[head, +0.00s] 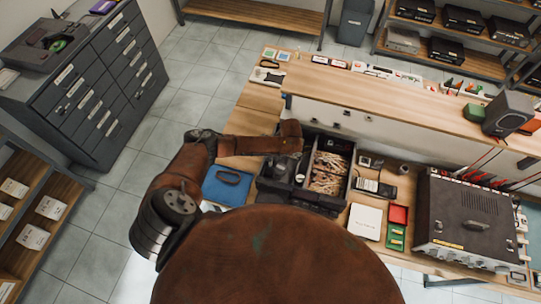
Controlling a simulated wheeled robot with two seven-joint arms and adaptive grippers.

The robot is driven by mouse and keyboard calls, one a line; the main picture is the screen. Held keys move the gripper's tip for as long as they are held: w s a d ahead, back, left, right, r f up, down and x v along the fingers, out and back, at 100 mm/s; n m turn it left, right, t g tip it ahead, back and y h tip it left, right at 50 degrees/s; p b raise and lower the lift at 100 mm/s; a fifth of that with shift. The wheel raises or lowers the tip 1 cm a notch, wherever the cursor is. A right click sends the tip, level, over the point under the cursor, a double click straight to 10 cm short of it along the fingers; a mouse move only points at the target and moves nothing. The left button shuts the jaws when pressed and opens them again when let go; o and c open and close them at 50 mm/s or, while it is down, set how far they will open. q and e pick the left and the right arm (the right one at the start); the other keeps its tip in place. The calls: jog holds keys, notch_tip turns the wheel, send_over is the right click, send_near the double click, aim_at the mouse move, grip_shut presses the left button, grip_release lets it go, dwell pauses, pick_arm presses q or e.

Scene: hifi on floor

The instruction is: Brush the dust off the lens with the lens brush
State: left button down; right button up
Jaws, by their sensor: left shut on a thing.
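My left arm comes in from the left, and its rusty brown forearm reaches over the workbench (262,98). My left gripper (284,164) is at the arm's end, low over the dark open bin (305,195). It is dark against dark and partly hidden by the wrist. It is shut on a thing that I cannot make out. I cannot pick out the lens or its dust for sure, and I cannot make out the lens brush. My right gripper is not in view.
A blue flat item (212,190) with a dark oval on it lies left of the bin. Right of the bin are a dark handheld meter (374,188), a white box (365,221), a red box (398,214) and a large dark instrument (465,222). A raised shelf (390,98) runs behind.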

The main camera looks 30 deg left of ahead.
pick_arm(q)
jog(key=shift+s+d, duration=0.15)
jog(key=shift+s, duration=0.7)
jog(key=shift+w+r, duration=0.1)
jog(key=shift+r, duration=0.15)
dwell(0.7)
jog(key=shift+f, duration=0.25)
dwell(1.0)
jog(key=shift+w+a+b, duration=0.2)
jog(key=shift+w+b, duration=0.2)
jog(key=shift+w, duration=0.5)
jog(key=shift+r+p, duration=0.2)
jog(key=shift+p, duration=0.25)
dwell(0.5)
notch_tip(320, 180, up, 12)
dwell(1.6)
dwell(0.4)
